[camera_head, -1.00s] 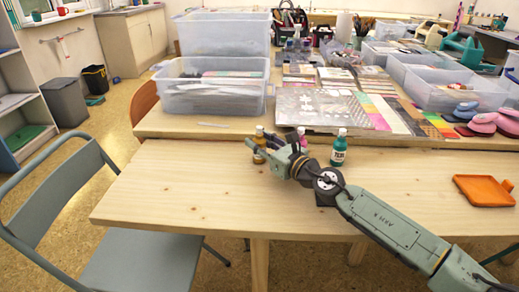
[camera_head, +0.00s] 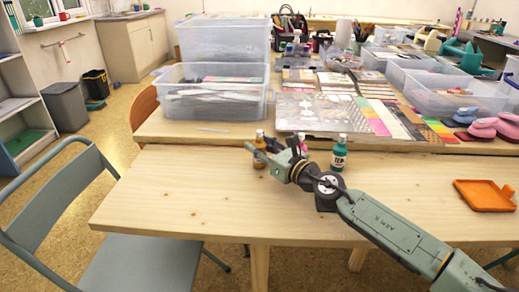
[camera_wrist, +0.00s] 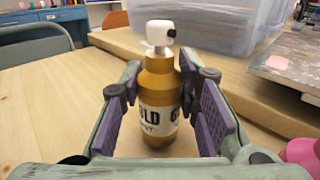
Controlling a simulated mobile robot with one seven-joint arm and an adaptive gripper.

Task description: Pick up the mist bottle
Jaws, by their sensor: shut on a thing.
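The mist bottle (camera_wrist: 158,100) is gold, with a white spray head and a white label. In the wrist view it stands upright between my two fingers. In the head view the mist bottle (camera_head: 259,150) is at the left of the small bottles, near the back of the front table. My gripper (camera_wrist: 160,80) is shut on its body, with a purple-padded finger on each side. The gripper (camera_head: 262,154) also shows in the head view, reaching in from the right. The bottle's base appears on or very near the table; I cannot tell if it touches.
A pink bottle (camera_head: 303,144) stands close to my gripper, partly hidden, and a teal bottle (camera_head: 338,154) is further right. An orange tray (camera_head: 484,196) lies at the table's right. Clear plastic boxes (camera_head: 212,100) stand behind. The front left of the wooden table (camera_head: 190,205) is clear.

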